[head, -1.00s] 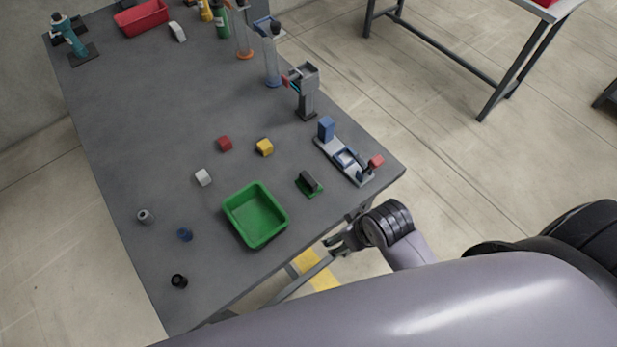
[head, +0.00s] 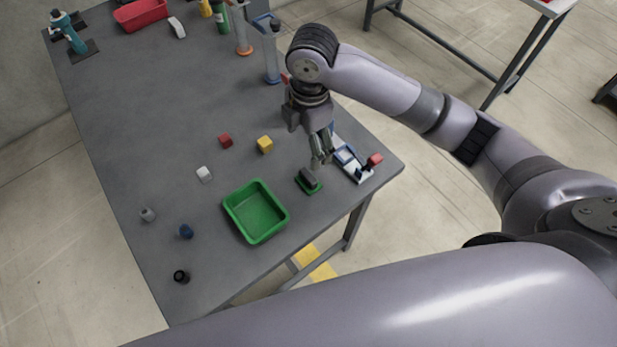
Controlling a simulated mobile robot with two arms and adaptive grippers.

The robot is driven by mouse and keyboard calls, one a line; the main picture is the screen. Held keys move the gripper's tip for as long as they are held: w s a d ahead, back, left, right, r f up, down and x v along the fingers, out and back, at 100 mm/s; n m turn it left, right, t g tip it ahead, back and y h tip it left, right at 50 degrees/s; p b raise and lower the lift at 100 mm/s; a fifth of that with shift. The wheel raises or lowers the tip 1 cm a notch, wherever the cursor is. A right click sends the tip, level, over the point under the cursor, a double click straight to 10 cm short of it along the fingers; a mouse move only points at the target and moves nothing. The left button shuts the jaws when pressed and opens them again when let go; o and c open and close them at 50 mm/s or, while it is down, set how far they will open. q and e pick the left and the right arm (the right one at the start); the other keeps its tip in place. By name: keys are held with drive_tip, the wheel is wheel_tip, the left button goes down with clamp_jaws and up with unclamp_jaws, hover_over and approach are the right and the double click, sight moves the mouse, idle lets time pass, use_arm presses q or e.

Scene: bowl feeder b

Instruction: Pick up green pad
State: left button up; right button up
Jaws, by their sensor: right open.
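The green pad (head: 309,183) lies on the grey table near its right edge, with a dark block-like handle on top. It sits just right of the green tray. My right gripper (head: 321,160) points down above and just behind the pad, its fingers open and empty. The fingertips look close to the pad's far side; I cannot tell the exact height. My left gripper is not in view.
The green tray (head: 230,211) stands left of the pad. A blue-and-white fixture with a red block (head: 375,159) is close on the right. Yellow (head: 265,144), red (head: 225,140) and white (head: 204,173) blocks lie behind the tray. The table's left middle is clear.

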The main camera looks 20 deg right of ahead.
sight(309, 175)
drive_tip(key=shift+n+h, duration=0.3)
drive_tip(key=f, duration=0.3)
drive_tip(key=f+p, duration=0.1)
drive_tip(key=f, duration=0.3)
drive_tip(key=d+f+p, duration=0.1)
drive_tip(key=f, duration=0.2)
drive_tip(key=shift+w+d+f, duration=0.1)
drive_tip(key=shift+w+f, duration=0.2)
drive_tip(key=shift+f, duration=0.05)
drive_tip(key=f, duration=0.1)
drive_tip(key=f+p, duration=0.1)
drive_tip(key=f, duration=0.2)
drive_tip(key=shift+s+a+f+p, duration=0.1)
drive_tip(key=shift+s+a+p, duration=0.15)
drive_tip(key=shift+a+p, duration=0.05)
drive_tip(key=shift+f, duration=0.55)
drive_tip(key=shift+c, duration=0.6)
drive_tip(key=c, duration=1.2)
drive_tip(key=shift+o, duration=0.2)
drive_tip(key=shift+r, duration=0.1)
wheel_tip(309, 175, up, 20)
drive_tip(key=b, duration=0.2)
